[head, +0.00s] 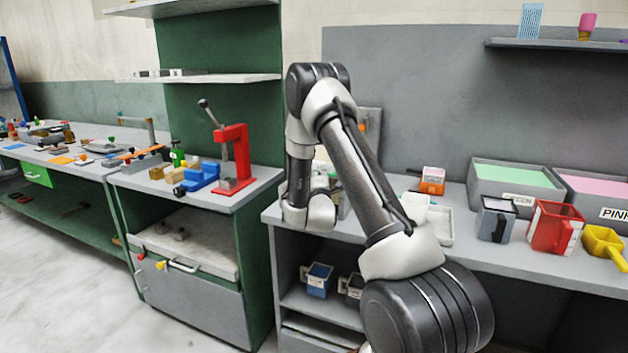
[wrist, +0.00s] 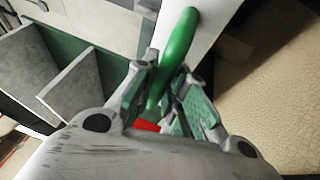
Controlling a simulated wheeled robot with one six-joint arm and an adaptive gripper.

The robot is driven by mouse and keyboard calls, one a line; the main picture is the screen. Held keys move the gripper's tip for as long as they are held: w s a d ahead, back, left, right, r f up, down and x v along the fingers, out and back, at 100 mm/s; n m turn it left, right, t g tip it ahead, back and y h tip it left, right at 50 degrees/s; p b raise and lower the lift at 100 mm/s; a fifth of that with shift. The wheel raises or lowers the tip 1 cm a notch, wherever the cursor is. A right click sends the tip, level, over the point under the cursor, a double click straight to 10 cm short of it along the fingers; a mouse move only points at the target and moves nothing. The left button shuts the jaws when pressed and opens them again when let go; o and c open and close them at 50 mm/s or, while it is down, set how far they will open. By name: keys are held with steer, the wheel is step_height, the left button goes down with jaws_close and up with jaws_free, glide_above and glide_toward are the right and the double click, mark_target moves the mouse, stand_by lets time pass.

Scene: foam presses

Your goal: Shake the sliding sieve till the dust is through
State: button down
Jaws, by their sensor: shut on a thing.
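In the wrist view my gripper (wrist: 170,82) is shut on a curved green handle (wrist: 181,42). The handle runs between the two fingers and stands against a white surface. A small red patch shows below it, between the finger bases. I cannot make out the sieve's frame, its mesh or any dust, so I cannot tell for sure that the handle belongs to the sieve. In the head view my own arm hides the gripper and what it holds, over the left end of the right-hand bench (head: 468,250).
On the right-hand bench stand a white tray (head: 440,226), a grey jug (head: 496,219), a red jug (head: 553,228), a yellow scoop (head: 603,243) and a bin of green material (head: 515,185). A red press (head: 234,158) stands on the cabinet at left.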

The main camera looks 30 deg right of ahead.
steer(key=shift+w+d, duration=0.35)
steer(key=shift+d, duration=0.05)
steer(key=c, duration=1.5)
jaws_free()
steer(key=shift+d, duration=0.1)
steer(key=shift+o, duration=0.2)
steer(key=v, duration=1.2)
steer(key=shift+f, duration=0.1)
